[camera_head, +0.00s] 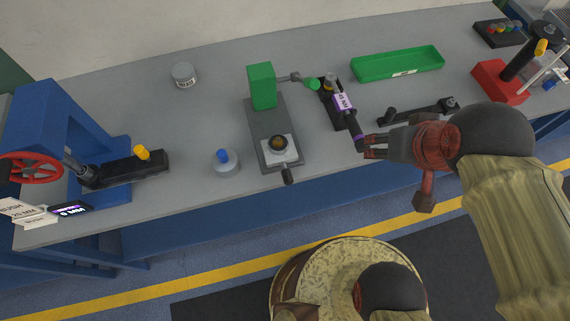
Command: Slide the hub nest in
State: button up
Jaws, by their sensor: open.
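The hub nest (272,157) is a light square plate with a dark round hub (278,142) on it. It sits at the front end of a dark grey base (265,118), near the table's front edge. A dark knob handle (288,176) sticks out from its front. A green block (262,86) stands at the base's rear. My gripper (367,147) is open, to the right of the nest and apart from it. Its fingertips are close to the end of a black handled tool with a purple label (343,102); I cannot tell whether they touch.
A blue press frame (48,120) with a red wheel stands at left. A blue-topped grey pot (226,163) is left of the nest; a grey tin (184,75) is behind. A green tray (398,64) and a black fixture (418,111) are at right. Table (200,115) around the pot is clear.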

aim_at(287, 153)
jog(key=k+j+u, duration=0.2)
jog(key=j, duration=0.15)
jog(key=k+j+u, duration=0.15)
jog(key=j, duration=0.25)
jog(key=j+u, duration=0.2)
jog(key=j, duration=0.2)
